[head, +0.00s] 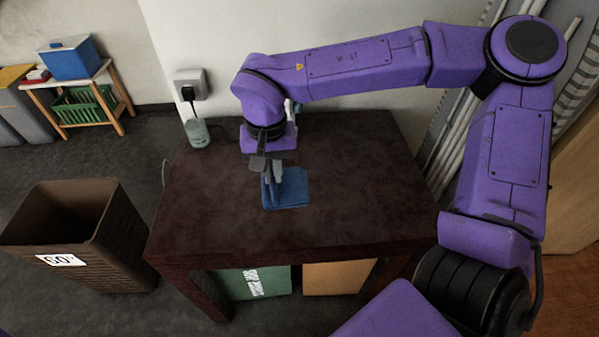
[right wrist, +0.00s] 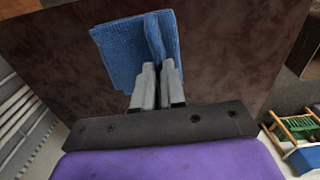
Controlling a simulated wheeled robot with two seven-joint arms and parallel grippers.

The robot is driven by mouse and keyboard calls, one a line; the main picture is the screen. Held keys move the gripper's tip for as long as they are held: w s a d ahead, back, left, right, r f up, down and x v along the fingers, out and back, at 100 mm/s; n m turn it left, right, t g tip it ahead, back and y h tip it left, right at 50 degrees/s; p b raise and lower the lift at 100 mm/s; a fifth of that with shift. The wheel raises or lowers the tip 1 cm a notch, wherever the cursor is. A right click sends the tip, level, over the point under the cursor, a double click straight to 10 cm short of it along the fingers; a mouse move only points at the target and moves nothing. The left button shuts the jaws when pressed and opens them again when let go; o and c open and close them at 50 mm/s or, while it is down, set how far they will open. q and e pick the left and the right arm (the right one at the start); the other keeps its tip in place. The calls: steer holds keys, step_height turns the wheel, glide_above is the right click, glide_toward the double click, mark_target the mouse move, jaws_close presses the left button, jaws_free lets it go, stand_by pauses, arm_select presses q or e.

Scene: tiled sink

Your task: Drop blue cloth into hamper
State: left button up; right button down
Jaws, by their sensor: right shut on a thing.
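The blue cloth (head: 288,190) lies on the dark table (head: 350,170), a little left of its middle. My right gripper (head: 272,178) points down at the cloth and is shut on it. In the right wrist view, the two grey fingertips (right wrist: 157,68) pinch a raised fold of the blue cloth (right wrist: 122,52). My left gripper is not in view.
A small wooden stand with a blue box (head: 70,60) and a green basket (head: 84,105) is at the far left. Boxes (head: 254,283) sit under the table.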

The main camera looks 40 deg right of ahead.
steer(key=shift+s+d+f+m, duration=0.2)
steer(key=shift+f+m, duration=0.1)
steer(key=shift+f, duration=0.1)
steer(key=w+d+f, duration=0.5)
steer(key=w, duration=0.1)
steer(key=w+d+f, duration=0.3)
steer(key=shift+w+d+f+p, duration=0.35)
steer(key=shift+p, duration=0.05)
steer(key=shift+w+d+f, duration=0.1)
steer(key=shift+w+f, duration=0.05)
steer(key=shift+f, duration=0.85)
steer(key=shift+w+d+f, duration=0.1)
steer(key=shift+w+f, duration=0.05)
steer(key=shift+f, duration=0.8)
steer(key=shift+s, duration=0.1)
steer(key=c, duration=1.2)
jaws_free()
steer(key=shift+f, duration=0.1)
